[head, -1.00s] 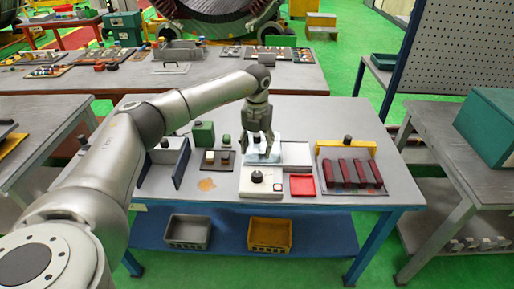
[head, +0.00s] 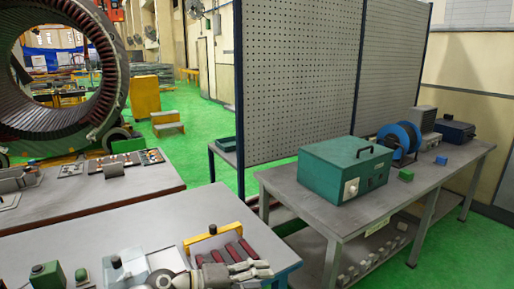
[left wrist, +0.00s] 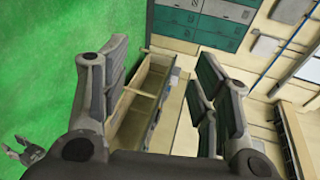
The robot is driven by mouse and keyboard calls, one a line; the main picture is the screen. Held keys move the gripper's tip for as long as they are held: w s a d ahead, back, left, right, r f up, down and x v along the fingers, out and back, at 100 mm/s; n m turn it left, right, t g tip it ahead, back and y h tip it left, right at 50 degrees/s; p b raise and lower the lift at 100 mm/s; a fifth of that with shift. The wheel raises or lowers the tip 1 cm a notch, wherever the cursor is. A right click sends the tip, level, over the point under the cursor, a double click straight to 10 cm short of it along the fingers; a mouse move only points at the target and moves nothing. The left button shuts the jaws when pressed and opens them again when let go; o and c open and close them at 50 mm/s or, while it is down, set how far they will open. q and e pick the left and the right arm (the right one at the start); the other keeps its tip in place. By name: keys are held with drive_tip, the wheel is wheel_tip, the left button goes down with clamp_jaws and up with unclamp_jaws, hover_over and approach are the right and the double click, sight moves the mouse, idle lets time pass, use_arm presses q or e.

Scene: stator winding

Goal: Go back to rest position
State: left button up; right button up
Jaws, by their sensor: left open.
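My left gripper (head: 250,270) is low in the head view, over the near workbench by the red bars, with its fingers pointing right. In the left wrist view my left gripper (left wrist: 163,95) has its two finger pairs spread wide. It is open, with nothing between the fingers. My right gripper is not seen in the head view. A small dark pronged shape (left wrist: 24,150) at the lower left of the wrist view is too small to identify.
The near workbench (head: 125,224) holds red bars (head: 222,252) and a green block (head: 46,275). A side table (head: 300,198) at right carries a green case (head: 345,170) and a blue reel (head: 398,142). A perforated panel (head: 297,75) stands behind. Green floor (head: 195,150) lies open beyond.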

use_arm(q)
wheel_tip(320, 180, up, 7)
drive_tip(key=a+n+t+y, duration=0.2)
drive_tip(key=n+t, duration=0.9)
drive_tip(key=n, duration=0.2)
drive_tip(key=s+a+f+n+g+y, duration=0.1)
drive_tip(key=s+a+f+n+y, duration=0.5)
drive_tip(key=a+f+n+y, duration=0.6)
drive_tip(key=s+a+f+n+g, duration=0.2)
drive_tip(key=s+f+g, duration=0.2)
drive_tip(key=s, duration=0.5)
drive_tip(key=s+a+f+n+g, duration=0.2)
drive_tip(key=s+f+g, duration=0.15)
drive_tip(key=s, duration=0.45)
drive_tip(key=s+a+f+n+g, duration=0.2)
drive_tip(key=s+a+f+g, duration=0.15)
drive_tip(key=s, duration=0.55)
wheel_tip(320, 180, down, 26)
drive_tip(key=s+d+f+g+b, duration=0.1)
drive_tip(key=g+b, duration=0.1)
drive_tip(key=s+a+f+g, duration=0.1)
drive_tip(key=s+a+f, duration=0.2)
drive_tip(key=s+f, duration=1.4)
drive_tip(key=shift+s+f+m+b, duration=0.15)
drive_tip(key=shift+f+m+b, duration=0.2)
drive_tip(key=shift+m+b, duration=0.1)
